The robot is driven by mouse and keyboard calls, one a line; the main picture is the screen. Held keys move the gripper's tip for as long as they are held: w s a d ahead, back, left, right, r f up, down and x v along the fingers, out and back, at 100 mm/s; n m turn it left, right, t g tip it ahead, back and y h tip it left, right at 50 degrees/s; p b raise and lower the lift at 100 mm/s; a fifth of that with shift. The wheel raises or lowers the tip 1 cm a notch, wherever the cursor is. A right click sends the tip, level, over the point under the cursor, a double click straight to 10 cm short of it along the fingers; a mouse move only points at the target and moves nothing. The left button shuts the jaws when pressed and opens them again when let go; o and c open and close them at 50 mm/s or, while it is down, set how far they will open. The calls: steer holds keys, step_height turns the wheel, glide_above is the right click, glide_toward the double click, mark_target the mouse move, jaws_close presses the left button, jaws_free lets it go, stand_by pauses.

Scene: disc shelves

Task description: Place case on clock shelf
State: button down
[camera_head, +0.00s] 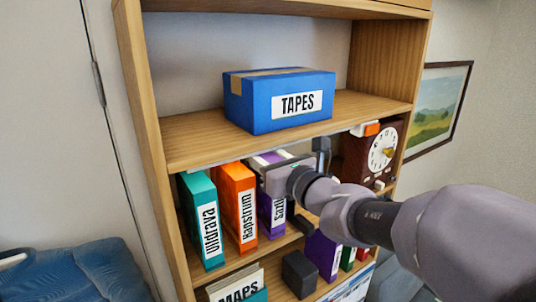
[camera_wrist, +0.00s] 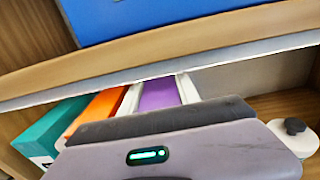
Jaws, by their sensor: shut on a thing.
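My gripper (camera_head: 271,158) is shut on the upper part of a purple case (camera_head: 272,212) with a white label. The case stands upright on the clock's shelf level, just right of an orange case (camera_head: 237,205). In the wrist view, its purple top (camera_wrist: 160,95) shows between my two white fingers. Whether its base touches the shelf board is unclear. The brown clock (camera_head: 372,155) with a white face is at the right end of that shelf, partly behind my arm. A teal case (camera_head: 199,220) stands at the left end.
A blue TAPES box (camera_head: 262,118) sits on the shelf above, whose front edge (camera_wrist: 215,60) is close over my gripper. A dark block (camera_head: 299,274) and another purple case (camera_head: 322,252) are lower. A white round object (camera_wrist: 294,138) is at right. A MAPS holder (camera_head: 237,288) is below.

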steer(key=shift+f+b, duration=0.25)
steer(key=shift+b, duration=0.05)
steer(key=c, duration=0.9)
jaws_free()
steer(key=shift+w, duration=0.2)
steer(key=shift+s, duration=0.15)
